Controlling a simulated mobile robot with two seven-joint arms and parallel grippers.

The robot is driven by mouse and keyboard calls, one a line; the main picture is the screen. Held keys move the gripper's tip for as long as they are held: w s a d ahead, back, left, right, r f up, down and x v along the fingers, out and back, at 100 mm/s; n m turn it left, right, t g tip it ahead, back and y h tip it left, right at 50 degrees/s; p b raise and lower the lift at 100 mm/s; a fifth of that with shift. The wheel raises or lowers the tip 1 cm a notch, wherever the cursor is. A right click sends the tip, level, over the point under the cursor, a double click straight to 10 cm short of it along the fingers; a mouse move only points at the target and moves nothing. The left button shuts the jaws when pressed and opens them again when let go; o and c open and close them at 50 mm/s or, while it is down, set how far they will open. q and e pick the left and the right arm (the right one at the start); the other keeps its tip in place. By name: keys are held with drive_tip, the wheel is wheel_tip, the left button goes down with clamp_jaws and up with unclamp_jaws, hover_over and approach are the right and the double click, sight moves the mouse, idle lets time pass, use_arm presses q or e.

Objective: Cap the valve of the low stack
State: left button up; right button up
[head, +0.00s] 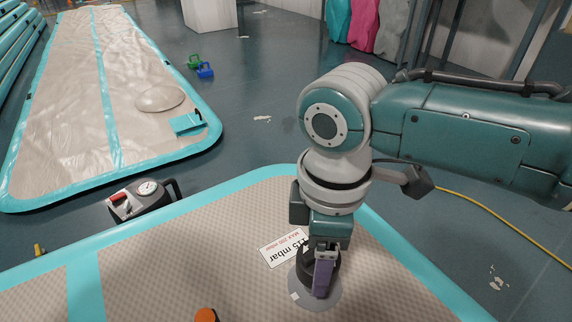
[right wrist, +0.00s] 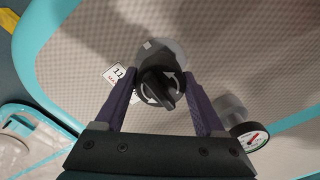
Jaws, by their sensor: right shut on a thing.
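My right gripper (head: 322,270) points down over the near beige track with turquoise edges (head: 160,262). Its purple fingers (right wrist: 163,82) are shut on a black round cap (right wrist: 158,90) with a raised grip bar and white curved arrows. The cap is over the grey valve disc (head: 316,299) on the track's top; the disc also shows in the right wrist view (right wrist: 175,48). The valve opening is hidden beneath the cap, so I cannot tell how it is seated. A white label (head: 283,249) reading mbar lies beside the disc, partly covered. My left gripper is out of view.
An orange object (head: 206,315) is at the front edge. A pump with a dial (head: 145,198) stands on the floor. Another track (head: 75,105) lies behind. A yellow cable (head: 500,222) crosses the right floor.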

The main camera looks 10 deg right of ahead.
idle(0.3)
drive_tip(key=shift+p, duration=0.3)
drive_tip(key=shift+f+b, duration=0.4)
drive_tip(key=shift+f, duration=0.05)
idle(0.4)
drive_tip(key=shift+f+b, duration=0.6)
drive_tip(key=shift+f, duration=0.2)
drive_tip(key=shift+f+b, duration=0.65)
drive_tip(key=shift+f, duration=0.2)
drive_tip(key=shift+r, duration=0.1)
drive_tip(key=n, duration=0.3)
drive_tip(key=shift+w+n, duration=0.1)
drive_tip(key=shift+n, duration=1.1)
